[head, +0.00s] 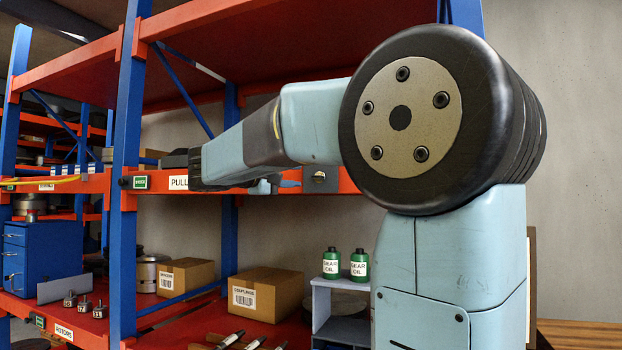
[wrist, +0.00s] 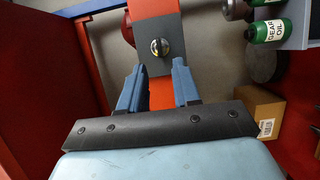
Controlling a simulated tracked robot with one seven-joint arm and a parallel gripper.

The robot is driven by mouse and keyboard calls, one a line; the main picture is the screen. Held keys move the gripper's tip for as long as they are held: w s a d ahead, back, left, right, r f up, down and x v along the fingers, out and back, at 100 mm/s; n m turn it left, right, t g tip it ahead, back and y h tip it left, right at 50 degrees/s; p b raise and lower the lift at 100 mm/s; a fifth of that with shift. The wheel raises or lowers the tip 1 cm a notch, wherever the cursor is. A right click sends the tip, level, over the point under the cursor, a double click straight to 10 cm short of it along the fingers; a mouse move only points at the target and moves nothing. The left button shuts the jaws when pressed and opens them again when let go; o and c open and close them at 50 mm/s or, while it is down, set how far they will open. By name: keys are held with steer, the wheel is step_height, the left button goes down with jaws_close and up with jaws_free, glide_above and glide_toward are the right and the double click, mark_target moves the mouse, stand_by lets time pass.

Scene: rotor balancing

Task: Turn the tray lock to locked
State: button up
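The tray lock, a small round metal knob with a yellow mark (wrist: 160,47), sits on a dark plate on the red-orange shelf beam in the wrist view. In the head view what looks like the same lock (head: 319,176) shows as a small grey plate on the beam, partly hidden below my arm. My gripper (wrist: 158,70) is open, its two blue fingers apart and pointing toward the knob. The knob lies just beyond the fingertips, roughly centred between them, with nothing held. I cannot tell the lock's setting.
Cardboard boxes (head: 265,294) rest on the lower shelf. Blue rack posts (head: 128,190) stand at left.

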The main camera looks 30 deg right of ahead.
mark_target(314, 177)
steer(key=x, duration=0.7)
steer(key=shift+f, duration=0.1)
jaws_close()
stand_by(0.3)
